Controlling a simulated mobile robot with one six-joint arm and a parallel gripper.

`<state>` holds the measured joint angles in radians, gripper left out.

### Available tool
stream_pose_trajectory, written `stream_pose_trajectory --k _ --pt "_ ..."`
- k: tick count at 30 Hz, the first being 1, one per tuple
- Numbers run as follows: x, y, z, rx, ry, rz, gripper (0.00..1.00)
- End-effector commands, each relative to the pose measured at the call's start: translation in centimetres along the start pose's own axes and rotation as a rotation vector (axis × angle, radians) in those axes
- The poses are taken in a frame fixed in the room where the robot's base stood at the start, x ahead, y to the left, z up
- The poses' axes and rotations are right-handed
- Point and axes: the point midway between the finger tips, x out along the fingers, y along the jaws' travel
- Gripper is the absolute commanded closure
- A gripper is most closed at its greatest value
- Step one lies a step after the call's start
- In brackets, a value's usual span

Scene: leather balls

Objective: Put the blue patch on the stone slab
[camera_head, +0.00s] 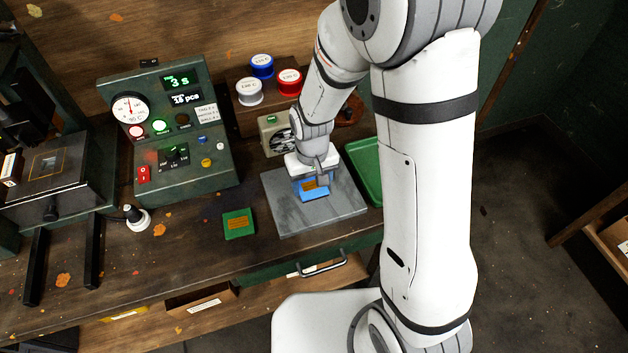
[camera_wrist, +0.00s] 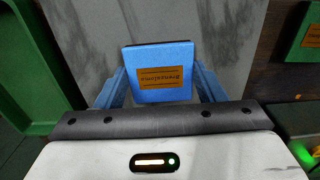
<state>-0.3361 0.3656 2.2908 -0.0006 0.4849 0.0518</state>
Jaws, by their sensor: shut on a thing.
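The blue patch (camera_head: 314,189) is a small flat blue piece with an orange label. My gripper (camera_head: 313,184) is shut on it, over the grey stone slab (camera_head: 330,218). In the wrist view the blue patch (camera_wrist: 158,88) sits between the two blue fingers of my gripper (camera_wrist: 158,90), label facing the camera. The stone slab (camera_wrist: 235,30) fills the background behind it. I cannot tell whether the patch touches the slab or hangs just above it.
A green patch (camera_head: 238,223) with an orange label lies on the table left of the slab. A green tray (camera_head: 366,165) stands right of the slab. A control box (camera_head: 165,140) is at the left, spools (camera_head: 262,66) at the back. A drawer handle (camera_head: 317,268) is below the front edge.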

Motion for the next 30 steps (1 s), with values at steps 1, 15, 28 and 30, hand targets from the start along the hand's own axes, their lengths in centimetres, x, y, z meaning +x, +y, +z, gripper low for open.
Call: stream_pose_trajectory --k 1,15,28,30 --pt "0.4 0.0 0.0 0.0 0.0 0.0 0.6" --pt "0.2 0.1 0.0 0.001 0.0 0.0 0.15" --pt "-5.2 0.1 -0.2 0.002 0.008 0.0 0.15" --pt "-6.7 0.1 -0.1 0.002 0.007 0.0 0.15"
